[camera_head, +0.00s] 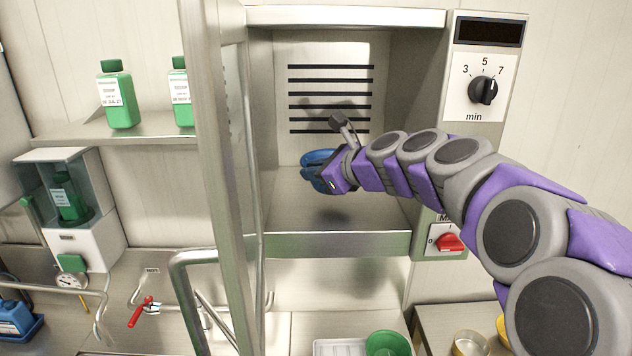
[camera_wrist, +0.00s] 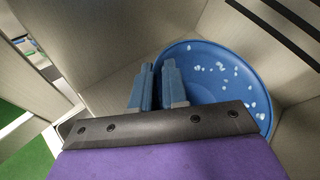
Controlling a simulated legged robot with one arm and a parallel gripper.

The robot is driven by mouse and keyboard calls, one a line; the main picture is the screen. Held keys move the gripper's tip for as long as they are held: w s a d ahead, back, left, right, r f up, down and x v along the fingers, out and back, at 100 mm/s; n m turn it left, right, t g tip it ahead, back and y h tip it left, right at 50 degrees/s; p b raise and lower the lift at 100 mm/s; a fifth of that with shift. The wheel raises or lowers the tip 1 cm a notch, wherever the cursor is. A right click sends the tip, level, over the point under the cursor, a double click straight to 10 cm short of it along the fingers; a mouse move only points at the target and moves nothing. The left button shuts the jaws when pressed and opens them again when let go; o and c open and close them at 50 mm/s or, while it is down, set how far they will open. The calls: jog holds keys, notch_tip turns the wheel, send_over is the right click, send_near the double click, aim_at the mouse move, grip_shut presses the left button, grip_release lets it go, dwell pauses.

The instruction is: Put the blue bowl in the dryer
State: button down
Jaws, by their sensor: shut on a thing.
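The blue bowl (camera_head: 318,160) is inside the open dryer (camera_head: 345,245), above its floor near the back. In the wrist view the blue bowl (camera_wrist: 222,75) is speckled with white spots and lies tilted beyond the fingers. My gripper (camera_head: 328,176) reaches into the dryer from the right and is shut on the bowl's near rim. The two fingers (camera_wrist: 158,86) show close together at that rim in the wrist view. A shadow lies on the dryer floor below the bowl. The wrist hides part of the bowl in the head view.
The dryer door (camera_head: 222,160) stands open at the left, with a handle (camera_head: 190,258). A timer dial (camera_head: 487,90) and a red switch (camera_head: 449,242) are on the right. Green bottles (camera_head: 117,95) stand on a shelf. A green bowl (camera_head: 388,343) sits below.

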aim_at(317, 186)
jog(key=shift+w+d, duration=0.3)
jog(key=shift+w, duration=0.65)
jog(key=shift+f, duration=1.85)
jog(key=c, duration=1.1)
grip_release()
jog(key=shift+r, duration=0.1)
jog(key=shift+s, duration=0.1)
